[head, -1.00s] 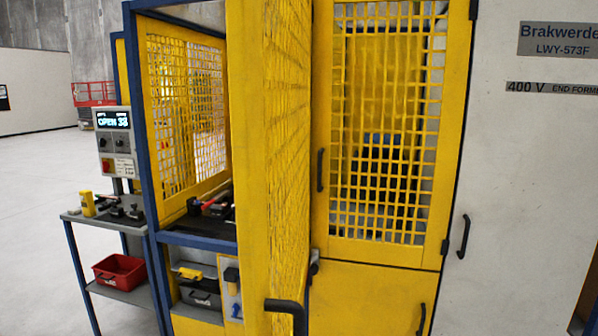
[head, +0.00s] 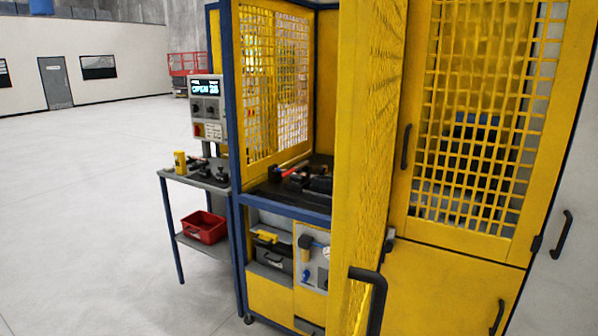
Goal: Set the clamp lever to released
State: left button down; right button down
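Inside the blue-framed, yellow-meshed machine, a red-handled piece (head: 290,172) sits with dark fixtures (head: 318,184) on the dark work surface. It may be the clamp lever, but it is too small to tell its position. The open yellow door (head: 366,130) stands edge-on in front and hides the right part of that work surface. Neither of my grippers is in view.
A side table (head: 168,177) with a yellow bottle and dark tools stands left of the machine, a red bin (head: 204,227) on its lower shelf. A control box (head: 207,108) reads OPEN. The door's black handle (head: 368,290) juts toward me. The floor at left is clear.

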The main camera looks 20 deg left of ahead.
aim_at(297, 168)
jog(key=u, duration=0.25)
jog(key=j+u, duration=0.15)
jog(key=j, duration=0.15)
jog(key=i+j+u, duration=0.55)
jog(key=i+j, duration=0.55)
jog(key=j, duration=0.15)
jog(key=i+l+z, duration=0.15)
jog(key=i+z, duration=0.75)
jog(key=i+j+z, duration=0.2)
jog(key=i+z, duration=0.55)
jog(key=i, duration=0.15)
jog(key=i+z, duration=0.25)
jog(key=i, duration=0.2)
